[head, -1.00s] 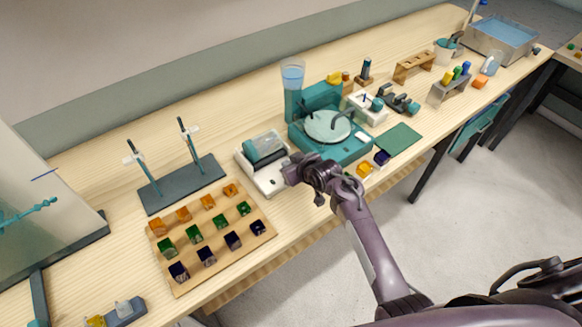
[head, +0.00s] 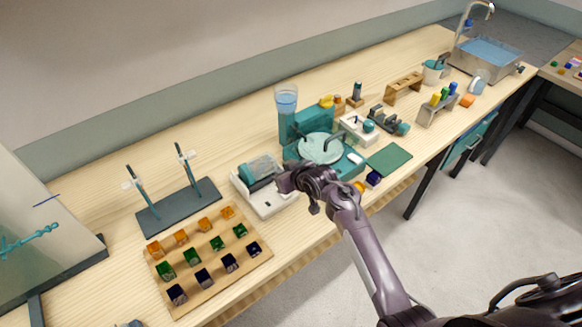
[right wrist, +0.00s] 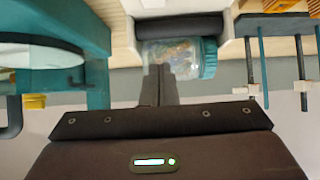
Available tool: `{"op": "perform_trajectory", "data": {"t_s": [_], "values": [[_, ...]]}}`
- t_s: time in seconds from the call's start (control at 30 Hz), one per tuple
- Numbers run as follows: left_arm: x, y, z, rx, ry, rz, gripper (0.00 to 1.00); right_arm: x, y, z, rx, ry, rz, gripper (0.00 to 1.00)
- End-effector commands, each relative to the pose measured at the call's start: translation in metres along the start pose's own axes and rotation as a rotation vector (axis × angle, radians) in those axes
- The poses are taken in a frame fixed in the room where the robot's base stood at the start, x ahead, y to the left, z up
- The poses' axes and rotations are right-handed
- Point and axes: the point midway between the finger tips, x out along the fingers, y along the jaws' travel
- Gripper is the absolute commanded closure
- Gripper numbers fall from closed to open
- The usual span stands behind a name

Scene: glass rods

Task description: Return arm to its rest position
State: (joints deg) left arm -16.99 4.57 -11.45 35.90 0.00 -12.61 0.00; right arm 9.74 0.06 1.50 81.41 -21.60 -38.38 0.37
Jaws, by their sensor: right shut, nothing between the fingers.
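My right arm reaches over the bench from the lower right in the head view. Its right gripper (head: 287,179) is at the white device with a dark roller and teal-capped jar (head: 262,203). In the right wrist view the shut fingers (right wrist: 160,75) point at the clear jar (right wrist: 175,57) with a teal cap, with nothing between them. I cannot tell whether the fingers touch the device. My left gripper is not in view.
A wooden board (head: 207,290) with several orange, green and dark blue cubes lies at the left front. A dark two-rod stand (head: 178,207) is behind it. A teal machine (head: 308,122) with a round plate stands right of the gripper. A green mat (head: 389,159) lies further right.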

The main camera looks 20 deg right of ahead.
Motion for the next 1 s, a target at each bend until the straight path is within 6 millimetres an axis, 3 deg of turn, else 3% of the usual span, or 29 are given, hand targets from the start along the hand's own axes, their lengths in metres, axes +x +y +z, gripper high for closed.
{"op": "perform_trajectory", "data": {"t_s": [0.33, 0.67, 0.77, 0.83, 1.0], "values": [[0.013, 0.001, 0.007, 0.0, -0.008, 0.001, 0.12, -0.056, -0.001, -0.015, -0.001, 0.004, -0.001, 1.0], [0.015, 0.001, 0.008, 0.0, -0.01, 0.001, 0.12, -0.072, -0.001, -0.019, -0.001, 0.0, 0.001, 1.0], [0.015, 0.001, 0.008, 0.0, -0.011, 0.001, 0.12, -0.08, -0.001, -0.007, -0.002, -0.035, 0.022, 1.0], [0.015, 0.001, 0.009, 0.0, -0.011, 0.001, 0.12, -0.094, -0.003, 0.013, -0.004, -0.094, 0.055, 1.0], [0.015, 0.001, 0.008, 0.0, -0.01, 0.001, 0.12, -0.149, -0.017, 0.067, 0.015, -0.275, 0.133, 1.0]]}}
